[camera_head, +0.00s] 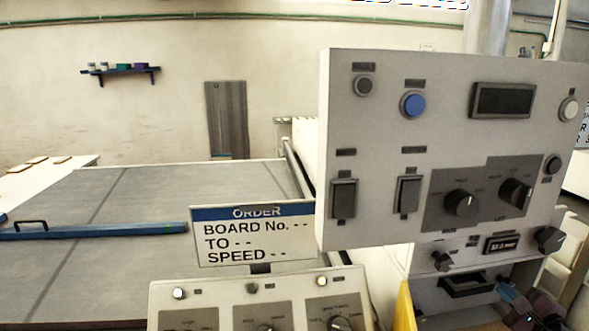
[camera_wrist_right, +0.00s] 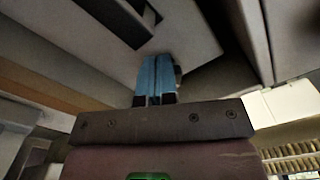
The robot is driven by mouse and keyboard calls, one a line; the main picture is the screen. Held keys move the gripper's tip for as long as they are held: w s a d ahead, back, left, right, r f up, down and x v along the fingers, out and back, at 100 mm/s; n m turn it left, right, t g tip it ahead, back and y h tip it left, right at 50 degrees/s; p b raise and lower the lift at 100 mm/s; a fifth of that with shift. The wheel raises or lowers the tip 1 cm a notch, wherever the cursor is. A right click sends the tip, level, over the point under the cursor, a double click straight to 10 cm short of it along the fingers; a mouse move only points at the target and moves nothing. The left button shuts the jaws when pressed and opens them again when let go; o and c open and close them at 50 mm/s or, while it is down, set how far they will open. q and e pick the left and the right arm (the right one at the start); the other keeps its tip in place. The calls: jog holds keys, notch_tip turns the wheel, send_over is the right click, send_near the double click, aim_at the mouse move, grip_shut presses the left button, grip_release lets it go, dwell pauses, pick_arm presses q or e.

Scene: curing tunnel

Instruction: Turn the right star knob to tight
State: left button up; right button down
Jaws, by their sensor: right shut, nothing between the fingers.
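The right star knob (camera_head: 550,239) is a dark lobed knob on the lower right of the control cabinet. A matching left star knob (camera_head: 443,261) sits across from it, with a small display between them. My right gripper (camera_head: 508,290) is below the right star knob at the lower right, apart from it in the picture. In the wrist view its blue fingers (camera_wrist_right: 156,72) are together with nothing between them. A small grey piece shows just behind the fingertips; I cannot tell what it is. My left gripper is not in view.
The large control panel (camera_head: 405,225) with dials and switches overhangs above the knobs. An order sign (camera_head: 250,228) and a smaller panel stand at centre. A grey conveyor bed (camera_head: 150,200) extends left.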

jog(key=shift+w+d+r, duration=0.15)
jog(key=shift+w+r, duration=0.1)
jog(key=shift+r, duration=0.4)
jog(key=shift+d+r+p, duration=0.1)
jog(key=shift+r+p, duration=0.1)
jog(key=shift+p, duration=0.2)
jog(key=shift+d+r, duration=0.1)
jog(key=shift+a+r+p, duration=0.15)
jog(key=shift+a+p, duration=0.05)
jog(key=shift+p, duration=0.4)
jog(key=s, duration=0.5)
jog(key=shift+s+d+f+b, duration=0.25)
jog(key=shift+f+b, duration=0.05)
jog(key=shift+f, duration=0.1)
